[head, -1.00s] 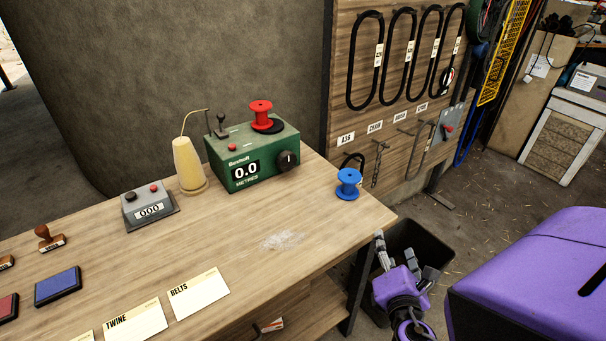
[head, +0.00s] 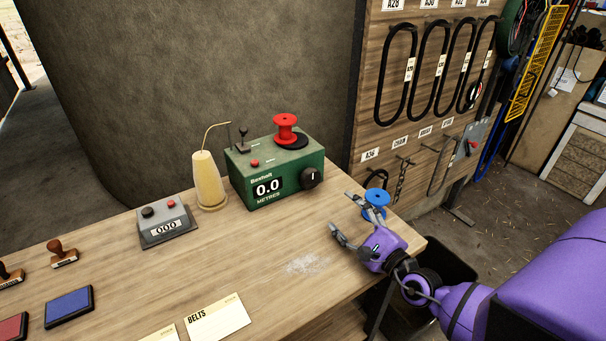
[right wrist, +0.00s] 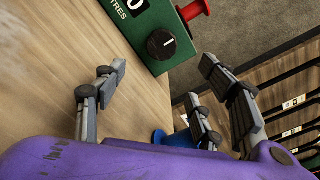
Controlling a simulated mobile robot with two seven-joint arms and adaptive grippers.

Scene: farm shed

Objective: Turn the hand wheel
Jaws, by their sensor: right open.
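The green metre counter box (head: 277,177) stands on the bench and its display reads 0.0. On its front right is a round black knob (head: 312,178) with a white mark, the most wheel-like part I see. The knob also shows in the right wrist view (right wrist: 161,44), upper middle, beyond my fingers. My right gripper (head: 352,218) is open and empty over the bench's right end, below and to the right of the knob and apart from it. It shows in the right wrist view (right wrist: 146,88) with fingers spread. My left gripper is out of view.
A blue spool (head: 376,197) is close behind my right gripper, partly covered. A red spool (head: 285,128) sits on the box. A yellow twine cone (head: 207,181) and a grey counter (head: 166,221) stand to the left.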

